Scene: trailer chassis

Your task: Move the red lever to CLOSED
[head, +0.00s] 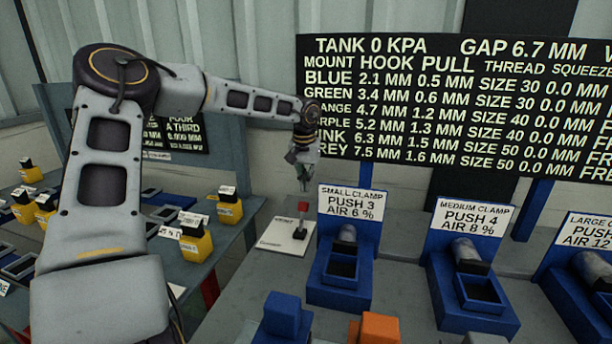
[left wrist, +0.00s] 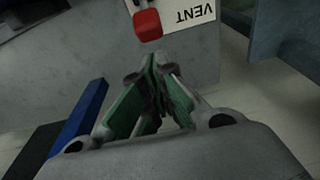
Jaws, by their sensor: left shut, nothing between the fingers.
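The red lever (head: 303,206) has a red knob on a grey stem and stands on a white plate (head: 272,236) on the bench. The plate's small print is too fine to read in the head view. In the left wrist view the red knob (left wrist: 147,25) is at the top, beside the word VENT on the white plate (left wrist: 190,20). My left gripper (head: 303,183) points down just above the knob, and its green-padded fingers (left wrist: 158,95) are shut and empty. Whether they touch the knob is unclear. My right gripper is not in view.
Blue clamp stations, small (head: 335,288), medium (head: 470,308) and large, stand right of the lever. A blue block (head: 283,316) and an orange block (head: 380,328) are in front. A black sign board (head: 450,110) rises behind. Yellow blocks (head: 196,243) stand on the left table.

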